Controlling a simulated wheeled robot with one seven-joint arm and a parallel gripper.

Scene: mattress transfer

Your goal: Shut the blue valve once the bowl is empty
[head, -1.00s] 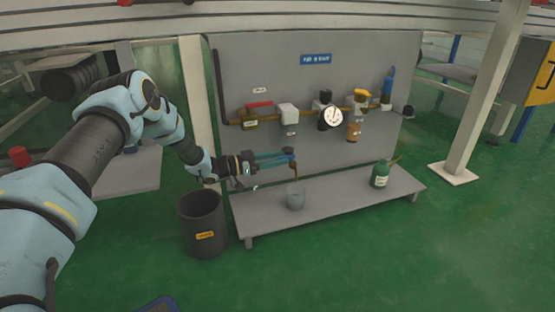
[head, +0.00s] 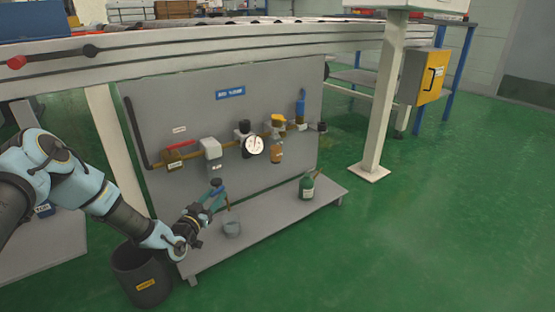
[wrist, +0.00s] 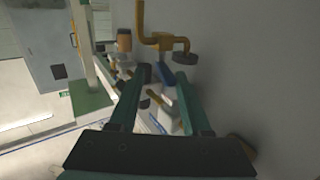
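My gripper (head: 219,192) is open in front of the grey panel, low and left of centre; its two teal fingers stand apart in the wrist view (wrist: 164,76). A blue patch also shows between the fingers in the wrist view (wrist: 168,92).
A brass pipe with a red lever (head: 180,148), a white box, a gauge (head: 254,145) and a blue upright part (head: 300,106) crosses the panel. Green floor is clear at right.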

